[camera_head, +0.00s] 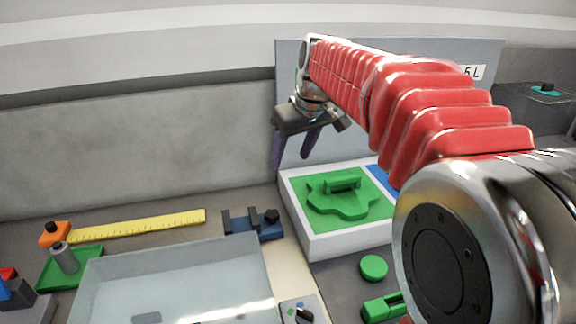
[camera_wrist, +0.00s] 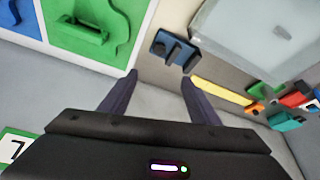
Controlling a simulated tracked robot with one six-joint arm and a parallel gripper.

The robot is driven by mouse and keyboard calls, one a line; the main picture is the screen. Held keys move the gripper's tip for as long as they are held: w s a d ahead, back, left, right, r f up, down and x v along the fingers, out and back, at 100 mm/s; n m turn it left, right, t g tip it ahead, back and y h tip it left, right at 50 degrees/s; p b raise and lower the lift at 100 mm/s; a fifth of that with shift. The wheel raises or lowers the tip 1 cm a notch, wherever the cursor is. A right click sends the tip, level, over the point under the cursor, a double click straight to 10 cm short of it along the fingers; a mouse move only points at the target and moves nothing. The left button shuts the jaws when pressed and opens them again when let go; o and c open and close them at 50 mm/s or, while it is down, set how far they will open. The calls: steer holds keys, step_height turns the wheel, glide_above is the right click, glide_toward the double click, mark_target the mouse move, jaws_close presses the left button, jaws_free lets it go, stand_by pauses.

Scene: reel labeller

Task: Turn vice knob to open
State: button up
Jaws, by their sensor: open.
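The small blue vice (camera_head: 262,232) with dark jaws sits on the bench in the middle of the head view. Its dark knob (camera_head: 271,216) is at the right end, toward the white tray. In the wrist view the vice (camera_wrist: 181,62) is beyond the fingertips, with a dark part that looks like the knob (camera_wrist: 158,47) at its left end. My gripper (camera_head: 291,160) hangs above and behind the vice, apart from it. Its two dark fingers (camera_wrist: 159,76) are spread with nothing between them.
A white tray (camera_head: 312,246) with a green shaped insert (camera_head: 345,203) stands right of the vice. A clear-lidded box (camera_head: 180,285) is in front left. A yellow ruler (camera_head: 140,224) lies to the left. A grey panel (camera_head: 288,70) stands behind the gripper. A green disc (camera_head: 374,267) lies in front of the tray.

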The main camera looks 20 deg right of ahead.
steer(key=shift+v, duration=0.75)
steer(key=shift+s, duration=0.1)
steer(key=s+a+f+m, duration=0.1)
steer(key=s+f, duration=0.3)
steer(key=s, duration=0.5)
steer(key=s+a+f+m+h, duration=0.1)
steer(key=s+f, duration=0.3)
steer(key=s, duration=0.5)
steer(key=s+f+m+t, duration=0.1)
steer(key=s+f, duration=0.3)
steer(key=s, duration=0.5)
steer(key=shift+a+f, duration=0.2)
steer(key=shift+a, duration=0.2)
steer(key=shift+c, duration=0.2)
